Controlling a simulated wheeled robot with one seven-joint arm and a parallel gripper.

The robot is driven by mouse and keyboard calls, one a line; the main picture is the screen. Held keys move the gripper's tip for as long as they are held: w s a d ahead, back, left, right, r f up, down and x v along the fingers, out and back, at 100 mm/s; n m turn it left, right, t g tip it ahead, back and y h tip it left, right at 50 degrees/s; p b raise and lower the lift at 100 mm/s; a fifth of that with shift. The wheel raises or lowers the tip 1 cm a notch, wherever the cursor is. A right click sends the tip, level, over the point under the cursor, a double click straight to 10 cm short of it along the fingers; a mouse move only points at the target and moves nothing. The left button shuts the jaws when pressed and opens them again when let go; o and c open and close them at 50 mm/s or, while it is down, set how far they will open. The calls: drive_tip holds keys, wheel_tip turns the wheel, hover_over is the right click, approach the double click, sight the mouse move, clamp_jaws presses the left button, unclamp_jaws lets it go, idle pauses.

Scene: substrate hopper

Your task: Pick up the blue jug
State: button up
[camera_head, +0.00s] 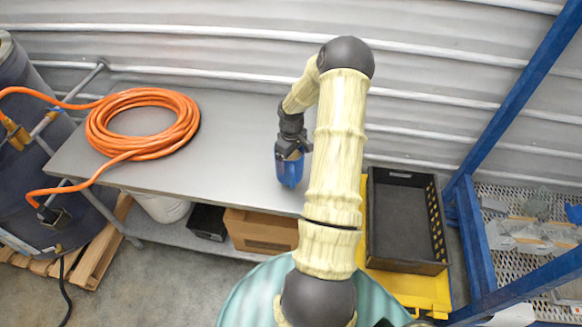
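The blue jug (289,172) is small in the head view, near the right part of the grey metal table. Its upper part is partly covered by my gripper (291,152), which points down at it from above. The dark gripper is at the top of the jug, touching or very close to it. The fingers are too small and too hidden to show whether they are closed on it. I cannot tell whether the jug rests on the table or hangs just above it.
An orange hose coil (145,124) lies on the table's left (230,130). A black crate (405,220) sits on a yellow base at the right, beside blue rack posts (515,95). A cardboard box (262,232) is on the lower shelf. The table's middle is clear.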

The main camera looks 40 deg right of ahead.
wheel_tip(320, 180, up, 5)
drive_tip(key=shift+w+a+f+b, duration=0.1)
drive_tip(key=shift+b, duration=0.5)
idle(0.5)
